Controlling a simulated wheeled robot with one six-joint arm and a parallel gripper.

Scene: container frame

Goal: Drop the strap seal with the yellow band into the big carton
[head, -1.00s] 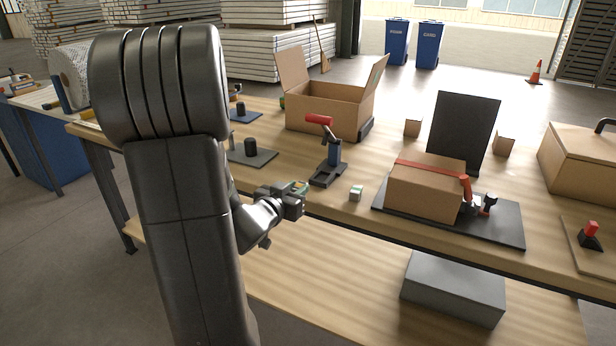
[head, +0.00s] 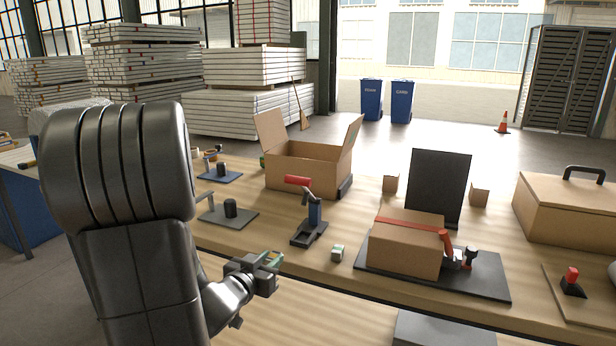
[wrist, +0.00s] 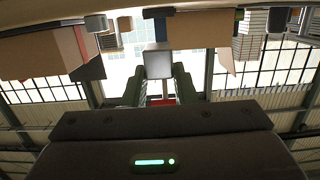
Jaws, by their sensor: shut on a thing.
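My gripper (head: 268,262) is at the bench's front edge, left of centre in the head view. In the wrist view my gripper (wrist: 158,88) has its green fingers shut on a small pale grey block, the strap seal (wrist: 158,63). Its band colour cannot be made out now. The big carton (head: 300,172) stands open with raised flaps at the back of the bench, beyond and slightly right of my gripper, well apart from it. Another small block (head: 338,253), pale with a greenish band, lies on the bench to the right of my gripper.
A red-handled tool (head: 310,222) stands between my gripper and the big carton. A closed, red-strapped carton (head: 405,246) sits on a dark plate to the right, before an upright black panel (head: 438,187). A dark plate with a post (head: 229,213) lies left of the tool.

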